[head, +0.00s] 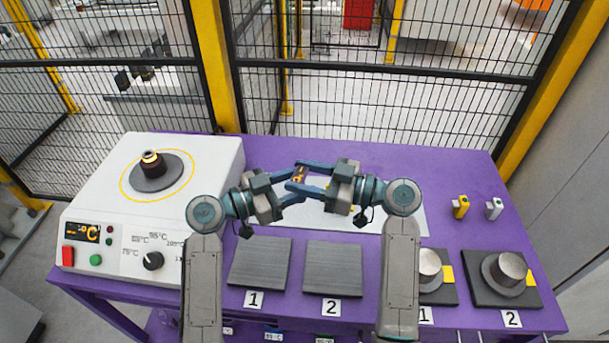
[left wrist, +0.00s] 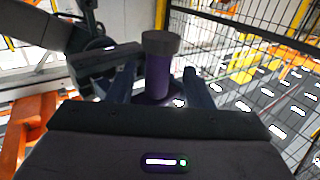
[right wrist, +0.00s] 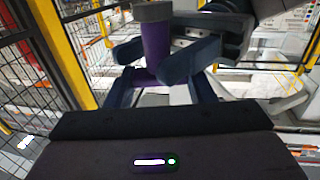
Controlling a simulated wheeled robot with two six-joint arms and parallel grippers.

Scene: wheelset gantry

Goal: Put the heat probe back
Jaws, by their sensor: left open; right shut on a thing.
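A small capped cylinder (head: 299,174), which looks to be the heat probe, is between my two grippers above the middle of the purple table. In the left wrist view it shows a purple body and dark grey cap (left wrist: 158,75); it also shows in the right wrist view (right wrist: 156,50). My right gripper (head: 306,178) is shut on it. My left gripper (head: 291,185) is open, with its fingers on either side of the cylinder; I cannot tell whether they touch it. The grippers face each other and hide part of it.
Two dark plates (head: 262,262) (head: 333,268) lie in front. Metal parts (head: 505,272) sit on dark pads at right, near yellow (head: 461,206) and white (head: 494,208) devices. A mesh fence stands behind.

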